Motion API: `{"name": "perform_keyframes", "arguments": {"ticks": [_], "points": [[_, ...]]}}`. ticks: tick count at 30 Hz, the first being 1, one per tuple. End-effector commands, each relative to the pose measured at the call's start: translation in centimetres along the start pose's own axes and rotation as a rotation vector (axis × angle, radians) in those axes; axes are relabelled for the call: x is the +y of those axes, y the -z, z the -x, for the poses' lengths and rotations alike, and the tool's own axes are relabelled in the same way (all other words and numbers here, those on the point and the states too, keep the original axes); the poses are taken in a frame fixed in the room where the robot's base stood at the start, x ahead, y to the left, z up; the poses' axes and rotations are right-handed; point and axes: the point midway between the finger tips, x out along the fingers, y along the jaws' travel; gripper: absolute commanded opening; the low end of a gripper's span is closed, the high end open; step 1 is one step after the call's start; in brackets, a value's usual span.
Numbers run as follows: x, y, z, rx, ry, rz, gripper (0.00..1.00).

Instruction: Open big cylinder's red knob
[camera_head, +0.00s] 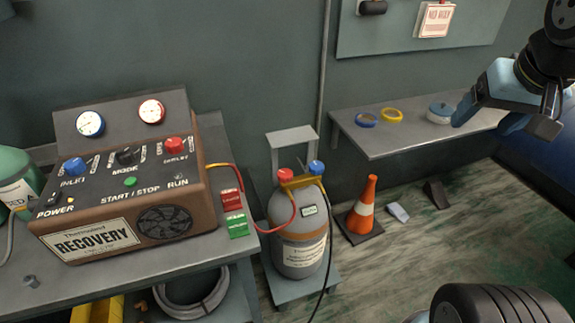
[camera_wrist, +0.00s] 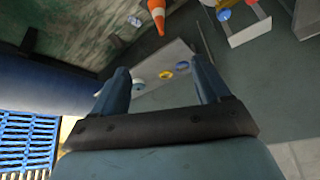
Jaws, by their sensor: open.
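The big grey cylinder (camera_head: 300,252) stands upright on a low platform beside the bench in the head view. Its red knob (camera_head: 285,174) is on top at the left, and a blue knob (camera_head: 316,167) is on top at the right. Hoses run from its top. In the wrist view the blue knob (camera_wrist: 223,15) shows near the top edge, with a small red spot beside it that is cut off. My gripper (camera_head: 489,119) is open and empty at the upper right, over the shelf side and well apart from the cylinder. Its two fingers (camera_wrist: 160,65) are spread in the wrist view.
A recovery machine (camera_head: 130,185) with gauges and knobs sits on the bench at left. A wall shelf (camera_head: 390,138) holds a blue ring, a yellow ring (camera_head: 392,115) and a blue-topped container. An orange cone (camera_head: 363,205) stands on the floor right of the cylinder.

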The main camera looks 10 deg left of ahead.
Motion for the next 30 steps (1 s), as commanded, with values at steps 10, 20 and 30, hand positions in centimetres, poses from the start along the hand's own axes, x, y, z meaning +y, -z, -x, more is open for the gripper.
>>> {"name": "perform_keyframes", "arguments": {"ticks": [10,20,30], "points": [[-6.2,6.3,-7.4,-0.061,0.066,0.027,0.82],[-14.8,9.1,-15.6,-0.101,0.084,0.066,0.82],[-25.5,7.8,-24.4,-0.114,0.077,0.136,0.82]]}}
